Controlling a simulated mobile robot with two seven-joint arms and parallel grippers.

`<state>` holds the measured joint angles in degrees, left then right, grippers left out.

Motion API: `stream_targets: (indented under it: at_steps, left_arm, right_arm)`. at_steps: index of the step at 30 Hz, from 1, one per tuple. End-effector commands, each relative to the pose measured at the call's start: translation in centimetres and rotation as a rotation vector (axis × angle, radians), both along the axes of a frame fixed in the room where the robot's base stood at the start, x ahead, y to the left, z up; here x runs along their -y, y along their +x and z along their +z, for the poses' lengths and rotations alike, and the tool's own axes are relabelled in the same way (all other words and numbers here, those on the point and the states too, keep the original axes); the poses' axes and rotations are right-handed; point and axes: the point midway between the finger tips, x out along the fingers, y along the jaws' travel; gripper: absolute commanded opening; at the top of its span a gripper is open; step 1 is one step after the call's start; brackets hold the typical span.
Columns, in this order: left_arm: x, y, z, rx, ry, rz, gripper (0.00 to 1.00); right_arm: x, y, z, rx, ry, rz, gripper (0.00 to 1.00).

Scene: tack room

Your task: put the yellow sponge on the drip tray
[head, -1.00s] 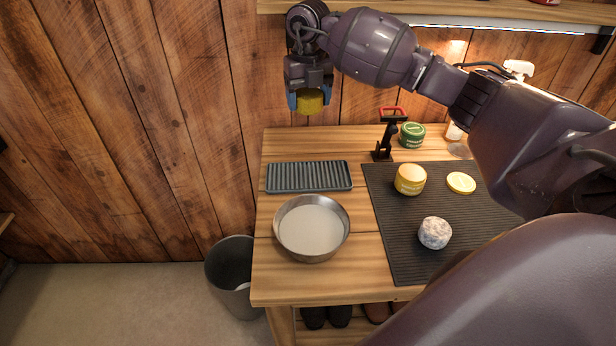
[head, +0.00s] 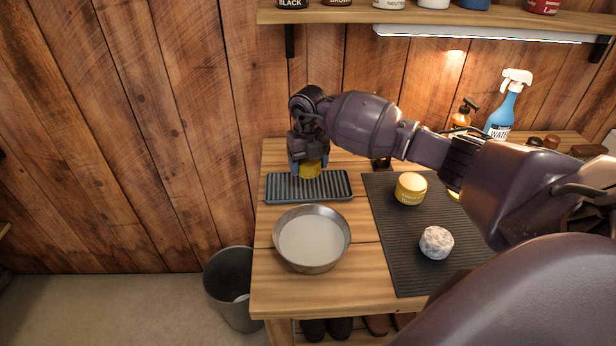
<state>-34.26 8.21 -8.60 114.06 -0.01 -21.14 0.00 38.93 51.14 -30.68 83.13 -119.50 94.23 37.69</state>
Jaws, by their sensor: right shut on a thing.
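The yellow sponge (head: 311,169) is held in my right gripper (head: 309,172), which is shut on it. The gripper points down over the back edge of the drip tray (head: 309,190), a dark grey ribbed tray at the back left of the wooden bench. The sponge shows just above the tray's ribs near its middle. I cannot tell whether it touches the tray. My left gripper is not in view.
A metal bowl (head: 312,239) with pale contents stands just in front of the tray. A dark ribbed mat (head: 400,262) to the right bears a yellow tin (head: 410,188) and a mottled round item (head: 436,242). A wall shelf (head: 350,17) hangs above; a bin (head: 229,285) stands at left.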

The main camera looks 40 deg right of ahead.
Motion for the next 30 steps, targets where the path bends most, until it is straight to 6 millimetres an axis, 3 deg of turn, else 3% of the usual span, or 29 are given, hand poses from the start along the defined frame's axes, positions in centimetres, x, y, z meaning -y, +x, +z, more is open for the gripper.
stream_targets:
  at_steps: [5,13,26,27,30]
  left_arm:
    - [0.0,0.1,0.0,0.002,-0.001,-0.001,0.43]
    - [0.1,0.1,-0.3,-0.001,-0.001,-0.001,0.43]
    - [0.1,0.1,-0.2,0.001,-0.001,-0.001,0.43]
    - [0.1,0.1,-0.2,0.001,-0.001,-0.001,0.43]
    - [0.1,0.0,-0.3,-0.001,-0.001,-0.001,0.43]
  right_arm:
    - [0.0,0.0,-0.9,0.001,0.0,0.0,0.48]
    - [0.0,0.0,-4.3,0.0,0.0,-0.001,0.48]
    - [0.0,0.0,-4.9,0.001,-0.001,0.0,0.48]
    - [0.0,0.0,-4.8,0.002,0.0,0.0,0.75]
    - [0.0,0.0,-4.8,0.002,0.0,0.0,0.9]
